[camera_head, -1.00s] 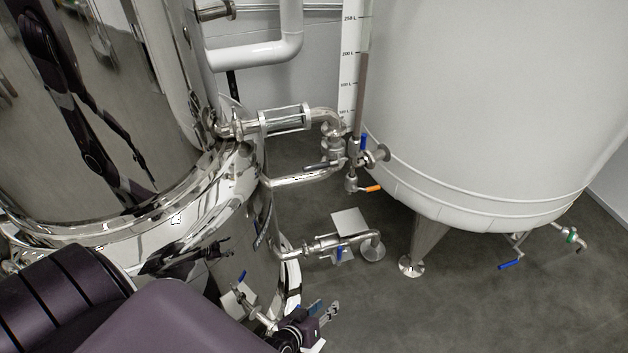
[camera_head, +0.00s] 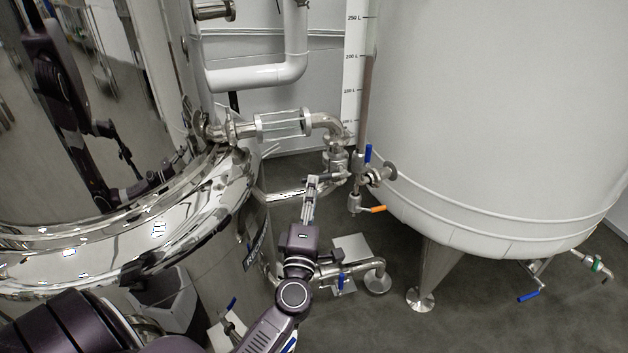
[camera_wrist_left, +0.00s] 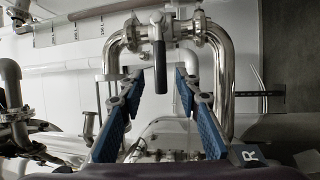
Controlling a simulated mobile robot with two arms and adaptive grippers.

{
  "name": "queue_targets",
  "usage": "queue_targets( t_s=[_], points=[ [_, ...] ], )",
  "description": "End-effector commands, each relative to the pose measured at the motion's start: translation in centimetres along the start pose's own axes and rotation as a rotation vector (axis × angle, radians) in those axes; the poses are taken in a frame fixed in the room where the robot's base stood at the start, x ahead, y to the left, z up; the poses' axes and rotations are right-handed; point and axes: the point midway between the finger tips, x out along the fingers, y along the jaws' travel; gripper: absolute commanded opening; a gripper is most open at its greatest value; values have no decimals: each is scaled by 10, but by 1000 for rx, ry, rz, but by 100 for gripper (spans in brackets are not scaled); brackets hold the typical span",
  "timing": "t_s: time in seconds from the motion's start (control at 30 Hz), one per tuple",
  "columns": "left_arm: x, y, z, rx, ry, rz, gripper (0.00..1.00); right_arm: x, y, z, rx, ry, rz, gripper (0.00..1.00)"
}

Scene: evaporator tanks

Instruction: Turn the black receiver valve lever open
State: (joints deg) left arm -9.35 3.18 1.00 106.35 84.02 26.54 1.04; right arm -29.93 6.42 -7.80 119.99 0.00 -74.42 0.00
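The black receiver valve lever (camera_wrist_left: 159,66) hangs down from a steel valve (camera_wrist_left: 163,22) in the left wrist view, between two curved steel pipes. My left gripper (camera_wrist_left: 158,84) is open, its blue-padded fingers on either side of the lever's lower end, with a gap visible on both sides. I cannot tell how deep the lever sits between the fingertips. In the head view my left gripper (camera_head: 312,184) is beside the valve (camera_head: 338,163), and its fingers largely hide the lever. My right gripper is not in view.
A shiny steel tank (camera_head: 85,240) stands left and a large white tank (camera_head: 490,120) right. A sight-glass pipe (camera_head: 283,123) runs above the gripper. A blue lever (camera_head: 368,154) and an orange lever (camera_head: 378,209) are close to its right. A lower pipe (camera_head: 350,268) is beneath.

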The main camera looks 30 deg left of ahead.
Motion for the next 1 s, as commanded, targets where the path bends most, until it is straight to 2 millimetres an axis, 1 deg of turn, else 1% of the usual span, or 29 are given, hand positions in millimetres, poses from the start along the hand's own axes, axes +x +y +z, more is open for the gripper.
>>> queue_targets(
  t_s=[0.03, 0.1, 0.3, 0.43, 0.67, 0.93, 0.97, 1.0],
  points=[
    [10, 1, 0, 1, 1, 3, 31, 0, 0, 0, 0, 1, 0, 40],
    [20, 1, 0, 2, 1, 3, 31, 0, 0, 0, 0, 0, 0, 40],
    [41, 0, 0, 3, -1, 1, 31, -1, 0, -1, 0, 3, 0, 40],
    [46, -1, 0, 2, -1, -1, 31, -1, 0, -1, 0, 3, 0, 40],
    [46, -1, 0, 3, -1, -1, 31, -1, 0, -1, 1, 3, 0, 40],
    [46, -1, 0, 3, -1, -1, 2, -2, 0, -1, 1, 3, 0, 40],
    [46, -1, 0, 3, -1, -1, 0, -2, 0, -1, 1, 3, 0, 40],
    [46, -1, 0, 3, -1, -1, 0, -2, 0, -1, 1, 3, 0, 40]
  ],
)
